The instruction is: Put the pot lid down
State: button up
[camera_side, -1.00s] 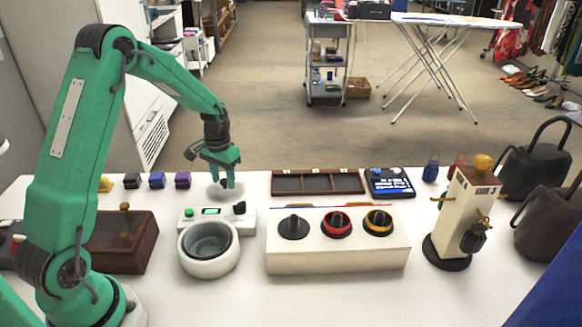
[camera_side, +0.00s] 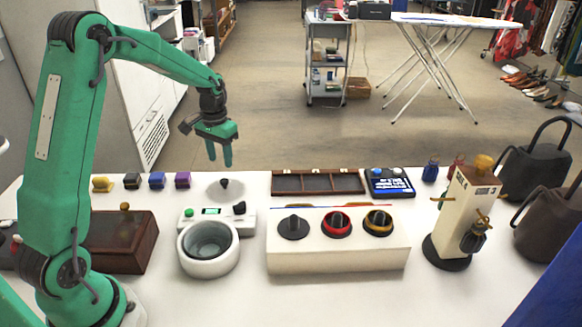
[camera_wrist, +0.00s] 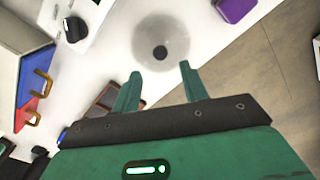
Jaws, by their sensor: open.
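The pot lid (camera_side: 213,190) is a pale, see-through disc with a dark knob. It lies on the white table behind the small white cooker, and it also shows in the wrist view (camera_wrist: 178,39). The pot (camera_side: 208,240) is a grey bowl in the round white front of the cooker, and its top is uncovered. My gripper (camera_side: 220,164) is open and empty above the lid, apart from the knob. In the wrist view my two green fingers (camera_wrist: 160,85) are spread, with the knob beyond them.
A brown wooden box (camera_side: 122,243) stands left of the cooker. A white block with three dark knobs (camera_side: 338,247) is to the right. Several small coloured blocks (camera_side: 157,180) line the back left. A dark tray (camera_side: 318,183) lies behind the knob block.

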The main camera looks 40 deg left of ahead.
jog(key=shift+r, duration=2.45)
jog(key=s+d+r+m+t, duration=0.1)
jog(key=s+d+r+t, duration=0.2)
jog(key=s+d+r, duration=0.65)
jog(key=s+d+m+t, duration=0.1)
jog(key=s+d+t, duration=0.1)
jog(key=s+d, duration=0.5)
jog(key=s, duration=0.5)
jog(key=shift+d+r+t, duration=0.3)
jog(key=shift+d, duration=0.1)
